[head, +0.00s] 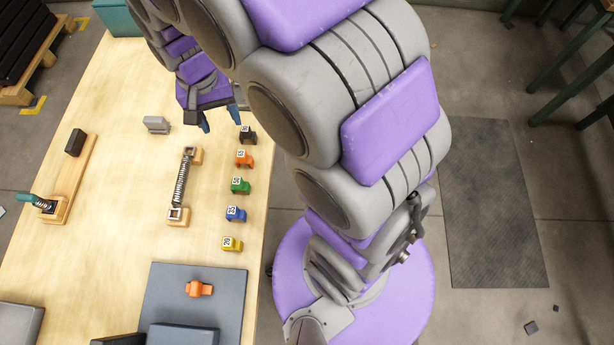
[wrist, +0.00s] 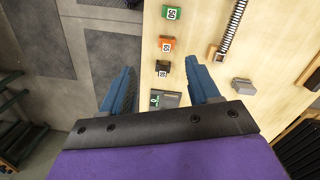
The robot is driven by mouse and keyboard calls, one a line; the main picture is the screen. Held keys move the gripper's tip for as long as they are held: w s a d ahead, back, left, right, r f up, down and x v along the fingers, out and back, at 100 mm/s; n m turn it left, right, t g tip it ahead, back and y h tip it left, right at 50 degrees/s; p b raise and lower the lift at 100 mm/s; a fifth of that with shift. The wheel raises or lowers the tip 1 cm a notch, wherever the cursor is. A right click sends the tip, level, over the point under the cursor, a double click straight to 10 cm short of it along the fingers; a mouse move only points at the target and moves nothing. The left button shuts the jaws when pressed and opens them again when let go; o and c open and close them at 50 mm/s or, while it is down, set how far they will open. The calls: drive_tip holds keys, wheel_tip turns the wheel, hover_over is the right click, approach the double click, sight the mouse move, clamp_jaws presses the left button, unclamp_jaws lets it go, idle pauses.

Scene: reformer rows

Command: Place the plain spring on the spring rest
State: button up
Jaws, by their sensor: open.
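A bare metal coil spring (head: 181,180) lies along the table between two wooden end blocks with metal fittings. The far block (head: 193,155) and near block (head: 178,215) appear to form its wooden holder; I cannot tell whether this is the spring rest. The spring also shows at the top right of the wrist view (wrist: 232,28), with one end block (wrist: 216,53). My gripper (head: 219,119) is open and empty, beyond and right of the spring near the table's right edge. In the wrist view its blue fingers (wrist: 160,70) are spread apart, with no spring between them.
Several numbered blocks line the right edge: black (head: 248,135), orange (head: 244,159), green (head: 240,186), blue (head: 236,214), yellow (head: 232,244). A grey block (head: 156,124) stands left. An orange piece (head: 199,289) lies on a grey mat (head: 233,300). A small display device (wrist: 165,98) shows between my fingers.

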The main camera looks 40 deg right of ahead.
drive_tip(key=s+d+r+n, duration=0.2)
drive_tip(key=s, duration=1)
drive_tip(key=s+d+r+n+g, duration=0.1)
drive_tip(key=s+d+n, duration=0.1)
drive_tip(key=s, duration=1)
drive_tip(key=shift+d+r, duration=0.4)
drive_tip(key=shift+d, duration=0.4)
drive_tip(key=shift+w, duration=0.1)
drive_tip(key=shift+f+b, duration=1.4)
drive_tip(key=shift+f, duration=0.05)
